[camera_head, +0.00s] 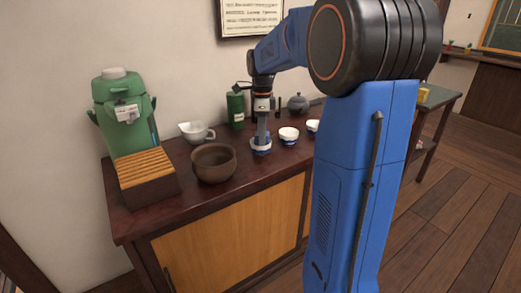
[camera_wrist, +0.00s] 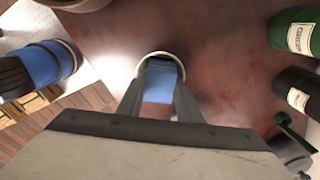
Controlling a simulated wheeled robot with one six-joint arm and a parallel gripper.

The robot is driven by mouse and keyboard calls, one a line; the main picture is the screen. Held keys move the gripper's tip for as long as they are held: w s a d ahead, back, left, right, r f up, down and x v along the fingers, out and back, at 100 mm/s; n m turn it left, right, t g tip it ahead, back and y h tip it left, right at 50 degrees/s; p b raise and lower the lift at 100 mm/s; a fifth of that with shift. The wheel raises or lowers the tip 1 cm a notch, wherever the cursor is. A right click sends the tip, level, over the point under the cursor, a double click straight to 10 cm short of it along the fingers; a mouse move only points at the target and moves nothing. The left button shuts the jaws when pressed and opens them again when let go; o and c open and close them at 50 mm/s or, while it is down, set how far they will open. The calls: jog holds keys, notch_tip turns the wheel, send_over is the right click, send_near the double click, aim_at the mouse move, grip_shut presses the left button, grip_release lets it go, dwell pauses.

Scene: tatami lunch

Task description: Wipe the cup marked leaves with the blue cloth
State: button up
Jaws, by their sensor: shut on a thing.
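My gripper (camera_head: 261,138) points straight down over a small white cup with a blue band (camera_head: 260,150) on the dark red-brown counter. The fingers are shut on the blue cloth (camera_wrist: 161,82), seen between them in the wrist view. The cloth's lower end sits within the round rim of the cup (camera_wrist: 141,64); whether it touches the inside wall is unclear. Two similar cups, one near (camera_head: 289,138) and one farther right (camera_head: 312,126), stand to the right, the latter partly behind my arm. The marks on the cups are too small to read.
A brown bowl (camera_head: 213,165), white spouted bowl (camera_head: 194,131), slatted wooden box (camera_head: 146,180) and green dispenser (camera_head: 124,110) stand left on the counter (camera_head: 170,215). A green canister (camera_head: 235,110) and grey teapot (camera_head: 298,104) are behind. The counter's front edge is clear.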

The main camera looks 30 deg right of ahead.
jog(key=n, duration=0.6)
jog(key=shift+w+a+n, duration=0.1)
jog(key=shift+w+n, duration=0.05)
jog(key=shift+n, duration=0.15)
jog(key=n, duration=0.4)
jog(key=shift+w+a, duration=0.1)
jog(key=shift+w+n, duration=0.1)
jog(key=shift+n, duration=1.6)
jog(key=m, duration=0.6)
jog(key=shift+a+m, duration=0.1)
jog(key=shift+m, duration=0.2)
jog(key=m, duration=0.7)
jog(key=shift+s+a, duration=0.1)
jog(key=shift+s, duration=0.25)
